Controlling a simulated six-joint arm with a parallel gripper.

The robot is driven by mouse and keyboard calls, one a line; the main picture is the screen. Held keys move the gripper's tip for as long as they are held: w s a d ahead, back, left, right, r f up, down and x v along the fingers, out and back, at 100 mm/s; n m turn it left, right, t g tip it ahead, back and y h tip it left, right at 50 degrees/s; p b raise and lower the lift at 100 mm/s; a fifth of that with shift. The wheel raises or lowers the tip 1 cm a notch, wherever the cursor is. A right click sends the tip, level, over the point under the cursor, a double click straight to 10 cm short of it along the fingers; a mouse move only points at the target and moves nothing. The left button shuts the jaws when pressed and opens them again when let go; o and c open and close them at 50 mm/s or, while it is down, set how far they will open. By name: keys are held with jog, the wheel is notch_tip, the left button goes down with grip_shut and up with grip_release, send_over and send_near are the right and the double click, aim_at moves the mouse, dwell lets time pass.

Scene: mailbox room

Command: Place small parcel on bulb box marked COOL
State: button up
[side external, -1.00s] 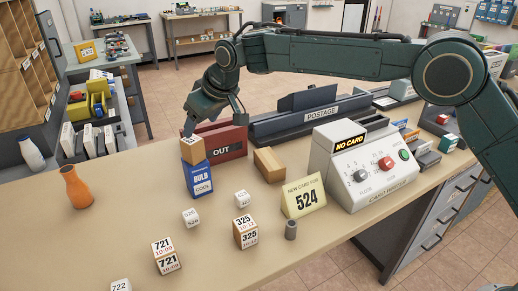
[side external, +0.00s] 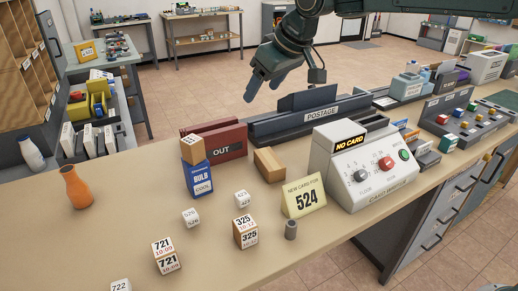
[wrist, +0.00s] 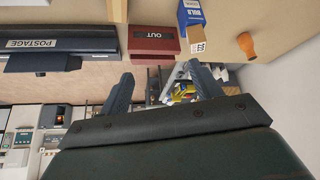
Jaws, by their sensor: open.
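The small parcel (side external: 192,149), a brown cardboard cube with a printed label on top, rests on the blue bulb box (side external: 198,179). The bulb box stands upright on the counter and its label reads COOL. In the wrist view the parcel (wrist: 197,41) and the bulb box (wrist: 190,13) show at the top, upside down and still together. My gripper (side external: 262,89) is open and empty, in the air above and to the right of the parcel, clear of it. Both fingers (wrist: 160,76) are spread with nothing between them.
A red OUT box (side external: 221,141) stands just behind the bulb box. A plain brown block (side external: 269,164), the POSTAGE tray (side external: 322,113) and a card machine (side external: 360,165) stand to the right. Several number cubes and an orange vase (side external: 74,188) are on the counter.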

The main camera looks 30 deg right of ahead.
jog(key=s+d+r+m+h, duration=0.1)
jog(key=s+d+r, duration=0.1)
jog(key=s+d, duration=0.6)
jog(key=s+d+r+m, duration=0.1)
jog(key=s+d+r, duration=0.1)
jog(key=s+d, duration=0.6)
jog(key=s+d+f+m, duration=0.1)
jog(key=s+f, duration=0.3)
jog(key=s, duration=0.6)
jog(key=s+d+f+m, duration=0.1)
jog(key=s+d+f, duration=0.2)
jog(key=s, duration=0.8)
jog(key=shift+f+g+h, duration=0.3)
jog(key=shift+f+h, duration=0.1)
jog(key=shift+f, duration=0.2)
